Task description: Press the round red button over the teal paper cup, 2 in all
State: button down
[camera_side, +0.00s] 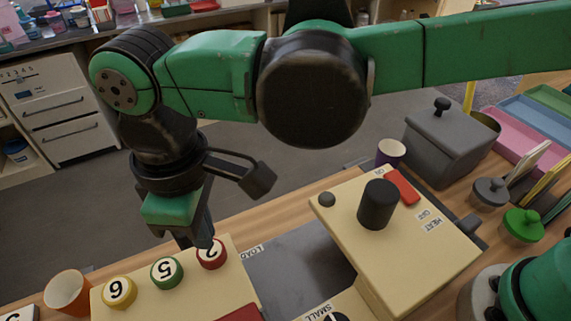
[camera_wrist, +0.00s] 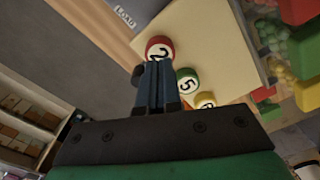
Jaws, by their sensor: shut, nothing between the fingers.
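The round red button (camera_side: 212,258), marked 2, sits at the right end of a row on a cream panel (camera_side: 190,295). It also shows in the wrist view (camera_wrist: 158,43), just beyond my fingertips. My gripper (camera_side: 205,243) is shut and empty, pointing down with its tips at the red button's rear edge in the side view. In the wrist view the closed fingers (camera_wrist: 156,66) overlap the button's lower part. I cannot tell whether they touch it. I can make out no teal paper cup in either view.
A green button (camera_side: 167,272) marked 5 and a yellow button (camera_side: 119,292) marked 6 share the panel. An orange cup (camera_side: 66,290) stands left, a purple cup (camera_side: 391,152) behind. A cream machine (camera_side: 400,240) with a black knob (camera_side: 378,204) stands right.

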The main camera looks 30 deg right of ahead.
jog(key=shift+f, duration=0.15)
jog(key=shift+f, duration=1.25)
jog(key=shift+r, duration=1.4)
jog(key=shift+f, duration=0.1)
jog(key=shift+f, duration=1.3)
jog(key=shift+r, duration=1.4)
